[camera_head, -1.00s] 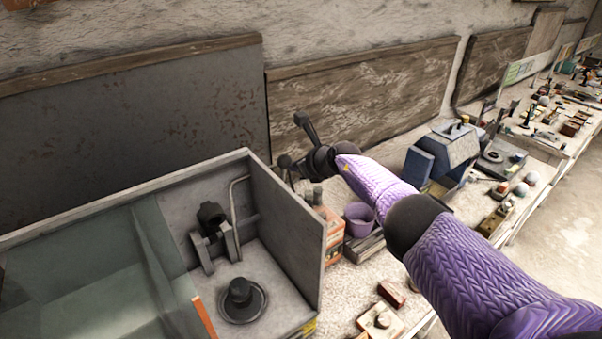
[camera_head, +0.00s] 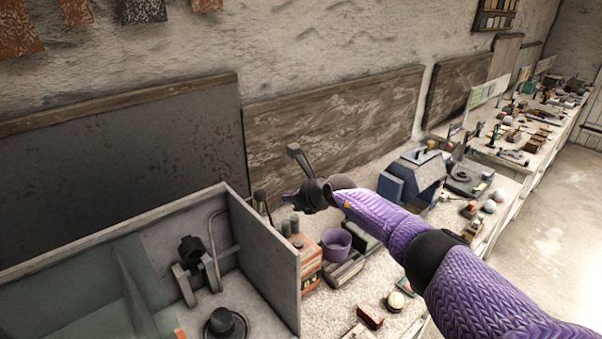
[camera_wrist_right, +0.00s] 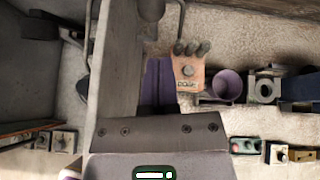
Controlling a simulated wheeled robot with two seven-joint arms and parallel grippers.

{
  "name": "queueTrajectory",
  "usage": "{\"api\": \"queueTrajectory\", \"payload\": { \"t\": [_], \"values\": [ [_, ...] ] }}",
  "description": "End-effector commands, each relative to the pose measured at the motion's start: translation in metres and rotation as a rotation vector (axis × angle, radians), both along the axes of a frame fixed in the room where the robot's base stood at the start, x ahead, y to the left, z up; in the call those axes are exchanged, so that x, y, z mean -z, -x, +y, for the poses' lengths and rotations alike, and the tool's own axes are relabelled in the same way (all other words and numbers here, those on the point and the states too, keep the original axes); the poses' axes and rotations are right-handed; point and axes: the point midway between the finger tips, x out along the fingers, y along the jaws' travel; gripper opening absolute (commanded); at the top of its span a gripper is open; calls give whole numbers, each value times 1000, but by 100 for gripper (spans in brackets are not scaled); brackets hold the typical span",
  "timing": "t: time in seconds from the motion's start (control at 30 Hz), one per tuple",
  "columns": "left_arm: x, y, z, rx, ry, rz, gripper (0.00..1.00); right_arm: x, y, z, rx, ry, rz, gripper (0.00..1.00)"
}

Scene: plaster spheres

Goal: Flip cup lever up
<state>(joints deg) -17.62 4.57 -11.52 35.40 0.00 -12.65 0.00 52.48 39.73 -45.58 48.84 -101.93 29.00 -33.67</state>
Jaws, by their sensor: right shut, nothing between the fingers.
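A black cup-shaped part (camera_head: 190,248) sits tilted on a grey bracket inside the open grey booth at lower left in the head view. A black ball knob on a thin stem (camera_head: 261,195) stands just behind the booth's right panel. I cannot tell for sure which part is the cup's lever. My right gripper (camera_head: 288,198) is shut and empty, just right of the knob in that view and apart from it. In the right wrist view its purple fingers (camera_wrist_right: 158,82) are together, between the panel and an orange box. My left gripper is out of sight.
The booth's right panel (camera_head: 265,255) is a tall wall close to my right gripper. An orange box (camera_head: 309,268) and a purple pot (camera_head: 337,243) stand right of it. A blue-grey machine (camera_head: 418,178) is farther right. A black knob on a round base (camera_head: 221,323) is inside the booth.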

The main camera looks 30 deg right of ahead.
Motion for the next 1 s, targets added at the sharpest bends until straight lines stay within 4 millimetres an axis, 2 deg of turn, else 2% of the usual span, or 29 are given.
{"api": "queueTrajectory", "payload": {
  "t": [0.03,0.17,0.3,0.83,0.87,0.93,0.97,1.0],
  "values": [
    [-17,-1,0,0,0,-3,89,-17,6,-2,-2,5,2,0],
    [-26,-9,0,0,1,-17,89,-34,18,-4,-2,4,2,0],
    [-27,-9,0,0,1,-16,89,-44,25,-6,0,1,2,0],
    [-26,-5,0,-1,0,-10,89,-46,27,-6,0,-2,2,0],
    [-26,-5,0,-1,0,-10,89,-46,27,-3,-4,-13,-2,0],
    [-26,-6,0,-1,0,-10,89,-45,27,18,-26,-91,-33,0],
    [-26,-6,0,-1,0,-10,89,-45,27,33,-39,-152,-56,0],
    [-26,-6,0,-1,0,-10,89,-45,30,59,-55,-269,-94,0]
  ]
}}
